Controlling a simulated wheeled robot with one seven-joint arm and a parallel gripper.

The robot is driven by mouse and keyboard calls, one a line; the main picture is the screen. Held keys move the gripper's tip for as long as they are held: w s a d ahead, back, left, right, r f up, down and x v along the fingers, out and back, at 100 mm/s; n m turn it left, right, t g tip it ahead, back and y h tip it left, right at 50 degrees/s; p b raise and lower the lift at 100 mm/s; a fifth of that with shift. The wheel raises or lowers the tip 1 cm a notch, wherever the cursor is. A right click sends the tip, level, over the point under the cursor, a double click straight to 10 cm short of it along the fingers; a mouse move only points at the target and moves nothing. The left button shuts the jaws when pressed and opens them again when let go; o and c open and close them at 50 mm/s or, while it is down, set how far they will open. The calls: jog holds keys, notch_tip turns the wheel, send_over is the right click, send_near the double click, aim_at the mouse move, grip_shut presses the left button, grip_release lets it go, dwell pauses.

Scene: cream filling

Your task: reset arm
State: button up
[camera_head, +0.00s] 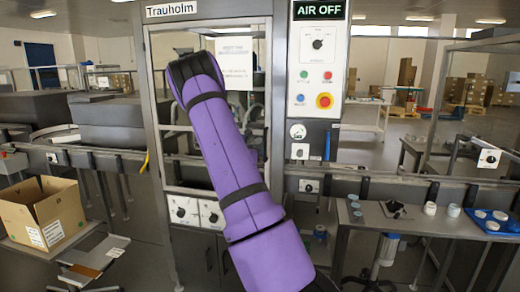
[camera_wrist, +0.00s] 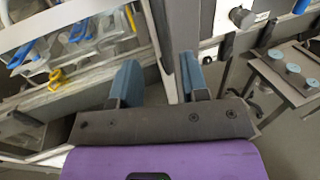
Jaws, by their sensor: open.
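My purple arm (camera_head: 228,150) rises across the middle of the head view, in front of the Trauholm machine (camera_head: 205,20). My gripper (camera_wrist: 160,82) shows in the wrist view with two blue-grey fingers set wide apart. Nothing sits between the fingers. The gripper's end cannot be made out in the head view. In the wrist view, the machine's frame and its clear pane lie beyond the fingers, with yellow and blue parts behind the pane at left.
An open cardboard box (camera_head: 42,213) stands at the left. A side table (camera_head: 425,222) at the right holds small jars (camera_head: 430,208) and a blue tray (camera_head: 488,220). A control panel (camera_head: 318,60) reading AIR OFF with buttons stands right of my arm. A stool (camera_head: 385,250) is under the table.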

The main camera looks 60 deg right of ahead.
jog(key=shift+a, duration=0.55)
jog(key=s+a+r+m+g+y, duration=0.1)
jog(key=s+a+r+m+y, duration=0.2)
jog(key=a, duration=0.4)
jog(key=s+a+r+m+y, duration=0.1)
jog(key=s+a+r+m, duration=0.2)
jog(key=a+r+m, duration=0.4)
jog(key=s+a+r+m+g+y, duration=0.1)
jog(key=s+a+r+m+y, duration=0.15)
jog(key=a, duration=0.55)
jog(key=s+a+m+t+y, duration=0.2)
jog(key=s+a, duration=0.3)
jog(key=a, duration=0.6)
jog(key=s+a+r+m+t+y, duration=0.1)
jog(key=s+a+y, duration=0.4)
jog(key=a, duration=0.6)
jog(key=s+a+r+m+t+y, duration=0.1)
jog(key=s+a+m+t+y, duration=0.2)
jog(key=s+a, duration=0.3)
jog(key=a+y, duration=0.1)
jog(key=a, duration=0.4)
jog(key=shift+s+a+r, duration=0.15)
jog(key=shift+s+a, duration=0.05)
jog(key=shift+a, duration=0.15)
jog(key=shift+d+y, duration=0.15)
jog(key=shift+y, duration=0.1)
